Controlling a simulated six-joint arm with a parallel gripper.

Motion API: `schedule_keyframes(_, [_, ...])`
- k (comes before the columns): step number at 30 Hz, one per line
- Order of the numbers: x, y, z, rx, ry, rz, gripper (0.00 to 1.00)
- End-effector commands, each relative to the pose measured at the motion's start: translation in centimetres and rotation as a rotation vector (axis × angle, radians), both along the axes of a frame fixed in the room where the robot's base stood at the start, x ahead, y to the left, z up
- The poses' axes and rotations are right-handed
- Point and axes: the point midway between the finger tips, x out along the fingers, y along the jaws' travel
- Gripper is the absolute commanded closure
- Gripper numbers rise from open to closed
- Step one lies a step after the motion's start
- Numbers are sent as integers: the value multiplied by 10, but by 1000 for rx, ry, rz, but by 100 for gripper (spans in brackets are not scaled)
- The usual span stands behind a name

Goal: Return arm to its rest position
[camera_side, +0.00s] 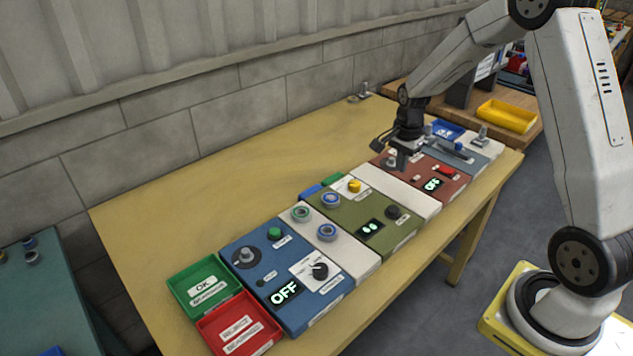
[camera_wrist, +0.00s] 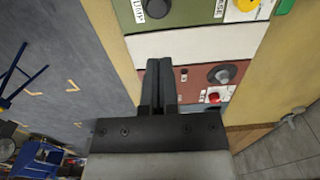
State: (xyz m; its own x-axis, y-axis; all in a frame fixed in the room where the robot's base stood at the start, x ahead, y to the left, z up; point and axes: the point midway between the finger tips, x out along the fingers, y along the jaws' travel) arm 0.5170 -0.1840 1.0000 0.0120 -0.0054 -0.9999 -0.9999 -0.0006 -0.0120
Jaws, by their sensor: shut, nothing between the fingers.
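My gripper (camera_side: 401,160) hangs from my arm over the left part of the red-brown panel (camera_side: 455,185) in the side view. In the wrist view my gripper (camera_wrist: 159,64) has its two dark fingers together, with nothing between them. The fingers cover part of the red-brown panel (camera_wrist: 198,73). A grey knob (camera_wrist: 221,74) and a red button (camera_wrist: 214,98) show to the right of the fingers. I cannot tell whether the fingertips touch the panel.
Left of it stand a white blank panel (camera_side: 405,197), an olive panel (camera_side: 375,215) with knobs, and a blue panel (camera_side: 263,262) reading OFF. Green (camera_side: 181,281) and red (camera_side: 213,343) trays stand at the near left.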

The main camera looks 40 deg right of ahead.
Motion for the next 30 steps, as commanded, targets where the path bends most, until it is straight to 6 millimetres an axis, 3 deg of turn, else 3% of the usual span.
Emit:
schedule_keyframes(8, [-4,20,6,-8,-15,125,100])
schedule_keyframes(14, [-19,60,18,-33,-50,411,100])
schedule_keyframes(24, [-72,140,32,-106,-119,1054,100])
schedule_keyframes(30, [-106,171,34,-155,-153,1376,100])
